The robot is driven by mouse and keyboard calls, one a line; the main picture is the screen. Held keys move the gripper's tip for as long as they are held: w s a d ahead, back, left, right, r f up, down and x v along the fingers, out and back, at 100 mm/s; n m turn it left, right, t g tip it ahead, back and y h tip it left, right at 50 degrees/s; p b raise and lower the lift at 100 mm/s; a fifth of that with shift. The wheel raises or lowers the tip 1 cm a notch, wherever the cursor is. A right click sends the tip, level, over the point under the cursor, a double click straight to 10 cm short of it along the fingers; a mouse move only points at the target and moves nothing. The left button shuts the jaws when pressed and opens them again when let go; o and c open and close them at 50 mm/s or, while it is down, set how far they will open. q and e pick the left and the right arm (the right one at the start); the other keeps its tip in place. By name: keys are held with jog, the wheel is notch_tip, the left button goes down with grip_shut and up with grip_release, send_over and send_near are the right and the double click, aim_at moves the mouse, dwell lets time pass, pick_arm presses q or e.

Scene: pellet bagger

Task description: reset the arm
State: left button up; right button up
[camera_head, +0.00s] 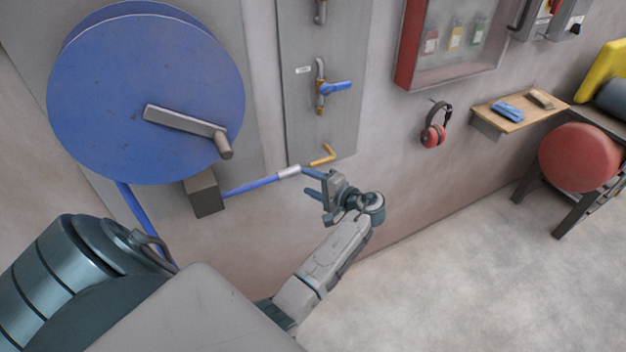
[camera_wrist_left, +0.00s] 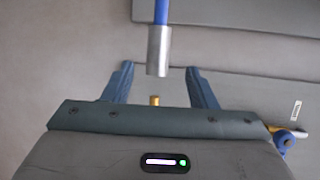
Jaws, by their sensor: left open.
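My left gripper (camera_head: 312,183) is in the middle of the head view, at the end of my left arm. Its two blue-grey fingers are apart, and they also show in the left wrist view (camera_wrist_left: 159,70). A blue hose (camera_head: 250,186) ends in a silver coupling (camera_head: 289,171) close to the fingertips. In the wrist view the coupling (camera_wrist_left: 158,52) appears between the open fingertips, and I see no finger touching it. A brass outlet pipe (camera_head: 324,157) is just behind the gripper; a brass end (camera_wrist_left: 154,100) shows between the fingers. My right gripper is not in view.
A blue hose reel (camera_head: 130,95) with a crank handle (camera_head: 185,122) is on the wall. A blue-handled valve (camera_head: 335,88) sits above the outlet. Red earmuffs (camera_head: 433,135), a small wooden shelf (camera_head: 515,112) and a red drum (camera_head: 578,158) are at right. The floor (camera_head: 470,270) is clear.

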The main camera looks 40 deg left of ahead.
pick_arm(q)
jog(key=s+d+f+m+t+h+b, duration=0.1)
jog(key=s+f+m+h, duration=0.1)
jog(key=f, duration=0.9)
jog(key=s+f+m+t+h, duration=0.2)
jog(key=f+h, duration=0.1)
jog(key=f, duration=0.9)
jog(key=s+d+f+m+h+b, duration=0.1)
jog(key=s+d+f+h, duration=0.1)
jog(key=s+f, duration=0.45)
jog(key=s+d+f+h, duration=0.2)
jog(key=s+f, duration=0.1)
jog(key=f, duration=0.6)
jog(key=s+d+f+n+h, duration=0.2)
jog(key=s+f, duration=0.4)
jog(key=s, duration=0.5)
jog(key=s+d+f+n+g+h+b, duration=0.1)
jog(key=s+d+f+n+h, duration=0.1)
jog(key=s+f, duration=0.5)
jog(key=s+d+f+n+g+h+b, duration=0.1)
jog(key=s+f, duration=0.5)
jog(key=s, duration=1.1)
jog(key=shift+s+d+f+n+h, duration=0.3)
jog(key=shift+d+n+h, duration=0.1)
jog(key=shift+d+h, duration=0.3)
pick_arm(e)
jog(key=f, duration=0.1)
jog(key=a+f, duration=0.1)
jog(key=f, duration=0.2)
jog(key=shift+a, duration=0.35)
